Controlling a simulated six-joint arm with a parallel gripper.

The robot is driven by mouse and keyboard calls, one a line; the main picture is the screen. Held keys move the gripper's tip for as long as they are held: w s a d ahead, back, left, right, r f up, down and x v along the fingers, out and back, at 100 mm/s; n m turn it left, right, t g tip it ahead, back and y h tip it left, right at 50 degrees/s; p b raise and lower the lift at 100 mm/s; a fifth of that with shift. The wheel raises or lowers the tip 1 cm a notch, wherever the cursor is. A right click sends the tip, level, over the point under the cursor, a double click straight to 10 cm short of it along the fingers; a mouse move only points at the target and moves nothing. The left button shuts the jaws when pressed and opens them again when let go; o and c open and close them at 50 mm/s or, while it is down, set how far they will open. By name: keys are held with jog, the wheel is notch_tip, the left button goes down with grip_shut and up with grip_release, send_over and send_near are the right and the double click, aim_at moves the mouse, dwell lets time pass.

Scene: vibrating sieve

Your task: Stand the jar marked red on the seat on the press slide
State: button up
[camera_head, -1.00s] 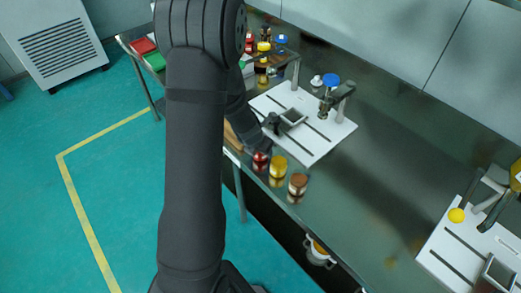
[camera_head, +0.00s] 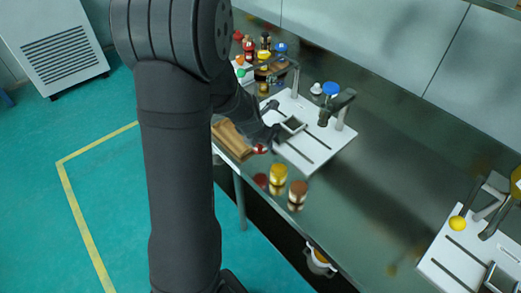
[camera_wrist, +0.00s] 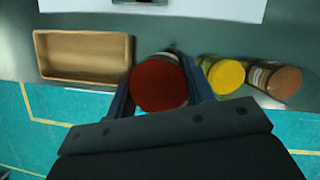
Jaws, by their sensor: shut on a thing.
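The jar with the red lid (camera_wrist: 160,86) is between my gripper's two fingers (camera_wrist: 160,92) in the wrist view, gripped from both sides. In the head view the red jar (camera_head: 261,149) shows only partly past my gripper. It is held above the counter, with a red reflection below it. The square grey seat (camera_head: 293,124) is on the white press base (camera_head: 310,158), just beyond and right of my gripper. The seat looks empty. The press with a blue knob (camera_head: 331,88) stands at that base's far right side.
A yellow-lidded jar (camera_head: 278,174) and a brown-lidded jar (camera_head: 298,194) stand right of my gripper near the counter's front edge. A wooden tray (camera_head: 232,139) lies to the left. A second press base (camera_head: 445,262) with a yellow knob (camera_head: 457,223) is far right.

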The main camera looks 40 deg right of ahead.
jog(key=shift+d+r, duration=0.1)
jog(key=shift+r, duration=0.5)
jog(key=shift+w+d+r, duration=0.1)
jog(key=shift+d+r, duration=0.1)
jog(key=shift+r, duration=0.05)
notch_tip(320, 180, up, 3)
send_over(295, 121)
jog(key=a, duration=0.3)
jog(key=f, duration=0.6)
jog(key=d+f, duration=0.1)
jog(key=f, duration=0.3)
jog(key=shift+s, duration=0.4)
jog(key=o, duration=1)
jog(key=shift+f, duration=0.1)
